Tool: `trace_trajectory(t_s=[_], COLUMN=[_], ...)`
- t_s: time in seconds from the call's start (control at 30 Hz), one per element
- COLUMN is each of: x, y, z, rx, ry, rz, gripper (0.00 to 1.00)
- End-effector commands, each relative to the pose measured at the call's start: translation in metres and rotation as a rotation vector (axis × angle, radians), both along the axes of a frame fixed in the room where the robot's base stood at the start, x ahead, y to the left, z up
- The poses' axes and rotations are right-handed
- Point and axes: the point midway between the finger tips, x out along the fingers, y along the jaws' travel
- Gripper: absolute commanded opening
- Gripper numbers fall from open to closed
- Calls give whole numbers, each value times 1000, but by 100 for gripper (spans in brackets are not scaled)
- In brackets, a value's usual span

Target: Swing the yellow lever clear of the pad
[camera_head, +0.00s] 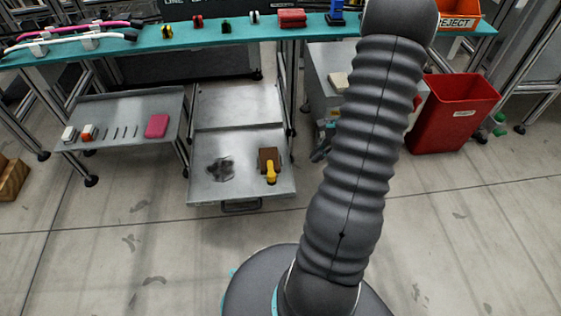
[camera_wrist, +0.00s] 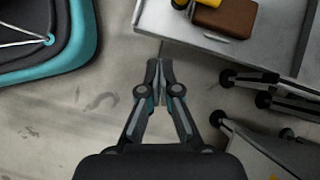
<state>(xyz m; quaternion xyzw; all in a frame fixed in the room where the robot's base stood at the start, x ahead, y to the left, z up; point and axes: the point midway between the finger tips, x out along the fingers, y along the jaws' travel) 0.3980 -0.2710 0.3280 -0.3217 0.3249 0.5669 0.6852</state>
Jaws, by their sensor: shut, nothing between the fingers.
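The yellow lever (camera_head: 270,171) stands at the right end of a low grey metal tray (camera_head: 215,190). A brown block or pad (camera_head: 268,154) is right beside the lever, on its far side in the head view. In the wrist view the brown pad (camera_wrist: 225,17) and part of the yellow lever (camera_wrist: 201,2) show at the top edge, with the lever partly cut off. My gripper (camera_wrist: 159,68) is shut and empty, over the floor just off the tray's edge and apart from the lever. My gripper is not visible in the head view.
A dark smudge (camera_head: 221,169) marks the tray's left part. A grey side shelf (camera_head: 130,110) with small parts stands left. A red bin (camera_head: 452,112) stands right. Dark-wheeled frames (camera_wrist: 262,77) lie right of my gripper in the wrist view. Open floor (camera_head: 110,230) lies in front.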

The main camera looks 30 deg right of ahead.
Motion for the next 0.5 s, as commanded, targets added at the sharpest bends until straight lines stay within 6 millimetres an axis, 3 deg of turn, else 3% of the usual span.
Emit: trace_trajectory(t_s=[0.07,0.2,0.5], x=[17,44,45], y=[-7,-18,-15], z=[-6,10,11], rx=[39,77,104], ry=[10,9,45], rz=[-93,-239,-298], gripper=[0,0,0])
